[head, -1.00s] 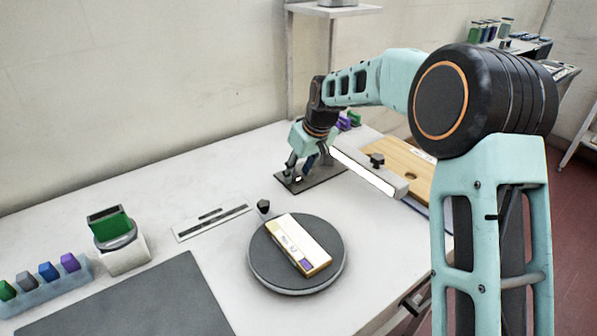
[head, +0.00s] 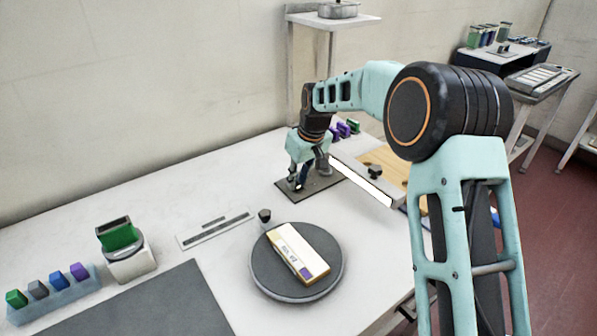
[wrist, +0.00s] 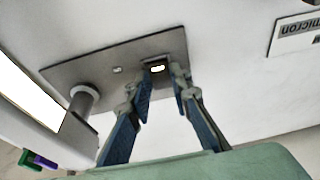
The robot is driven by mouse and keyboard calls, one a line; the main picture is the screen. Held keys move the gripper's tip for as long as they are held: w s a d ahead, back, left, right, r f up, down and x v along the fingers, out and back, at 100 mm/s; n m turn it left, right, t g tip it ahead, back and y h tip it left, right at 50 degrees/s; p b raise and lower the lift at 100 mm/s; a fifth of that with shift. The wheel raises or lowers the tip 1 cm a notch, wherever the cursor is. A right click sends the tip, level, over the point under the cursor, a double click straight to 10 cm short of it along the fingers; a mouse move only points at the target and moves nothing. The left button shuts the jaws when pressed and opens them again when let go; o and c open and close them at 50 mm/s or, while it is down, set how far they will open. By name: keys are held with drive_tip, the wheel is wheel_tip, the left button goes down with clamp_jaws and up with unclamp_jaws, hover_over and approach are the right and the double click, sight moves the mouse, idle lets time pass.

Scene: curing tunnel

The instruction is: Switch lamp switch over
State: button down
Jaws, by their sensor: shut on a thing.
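The lamp switch (wrist: 155,67) is a small dark rocker with a bright white spot, set in a dark grey base plate (wrist: 110,62). The plate lies on the white bench and also shows in the head view (head: 318,187). My gripper (wrist: 163,82) points at the plate, its two blue-padded fingertips close on either side of the switch. It is shut on the switch. In the head view my gripper (head: 299,184) is low over the plate and hides the switch. The lamp (head: 362,181), a bar with a glowing white strip, stands beside it; its post (wrist: 82,100) rises from the plate.
A round grey turntable (head: 262,277) bears a cream and gold box (head: 297,252). A black knob (head: 264,214) stands behind it. A ruler-like strip (head: 215,228), a green-topped device (head: 120,245) and a dark mat (head: 150,305) lie left. A wooden board (head: 385,158) is right of the lamp.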

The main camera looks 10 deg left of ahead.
sight(300, 188)
drive_tip(key=shift+w+a+r+g+h+p, duration=0.2)
drive_tip(key=shift+r+g+h+p, duration=0.25)
drive_tip(key=shift+p, duration=1.55)
drive_tip(key=shift+f+h+p, duration=0.25)
drive_tip(key=shift+f+p, duration=0.1)
drive_tip(key=c, duration=1.8)
unclamp_jaws()
drive_tip(key=shift+o, duration=0.2)
wheel_tip(300, 188, up, 12)
drive_tip(key=s+d, duration=0.1)
drive_tip(key=shift+s+d, duration=0.1)
drive_tip(key=shift+d, duration=0.05)
